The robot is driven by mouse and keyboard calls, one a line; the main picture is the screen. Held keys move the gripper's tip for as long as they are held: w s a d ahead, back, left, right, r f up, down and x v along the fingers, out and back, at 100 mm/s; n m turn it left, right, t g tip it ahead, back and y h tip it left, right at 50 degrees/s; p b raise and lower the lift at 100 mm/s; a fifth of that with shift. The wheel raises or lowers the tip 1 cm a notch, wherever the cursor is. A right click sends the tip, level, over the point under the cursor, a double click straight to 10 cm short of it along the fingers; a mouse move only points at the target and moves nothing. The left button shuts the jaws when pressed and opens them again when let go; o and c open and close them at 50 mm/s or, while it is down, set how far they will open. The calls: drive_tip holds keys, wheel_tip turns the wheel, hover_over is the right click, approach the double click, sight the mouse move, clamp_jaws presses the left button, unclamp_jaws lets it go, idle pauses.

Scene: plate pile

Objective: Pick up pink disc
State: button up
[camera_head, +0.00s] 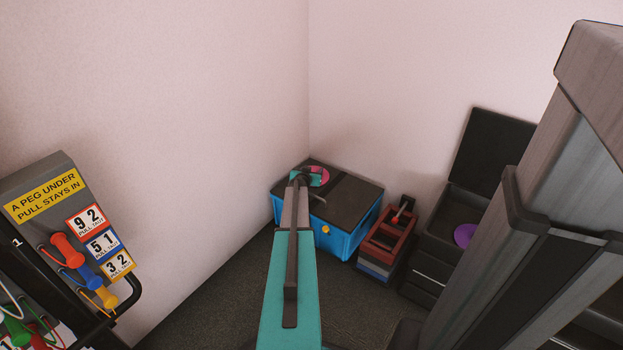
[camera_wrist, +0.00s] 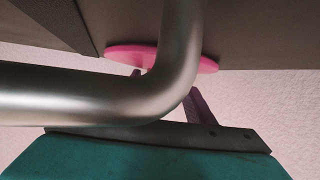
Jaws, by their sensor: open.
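The pink disc (camera_head: 324,174) lies on the dark top of a blue box (camera_head: 336,240) in the far corner, close to the back edge. My gripper (camera_head: 307,179) is over that same part of the box and partly covers the disc. In the wrist view the disc (camera_wrist: 127,52) appears as a thin pink strip beyond the open fingers (camera_wrist: 164,82). A silver bent tube crosses in front and hides the disc's middle and part of the fingers. I cannot tell whether the fingers touch the disc.
A red and grey crate stack (camera_head: 386,238) stands right of the blue box. Beside it a black open-lidded box (camera_head: 436,247) holds a purple disc (camera_head: 464,235). A peg board (camera_head: 45,180) stands at left. Pale walls close the corner behind. Dark floor shows in front.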

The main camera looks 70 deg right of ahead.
sight(313, 170)
drive_tip(key=shift+c, duration=0.4)
drive_tip(key=c, duration=1.1)
drive_tip(key=shift+r, duration=0.15)
wheel_tip(313, 170, up, 10)
drive_tip(key=p, duration=0.3)
drive_tip(key=shift+p, duration=0.3)
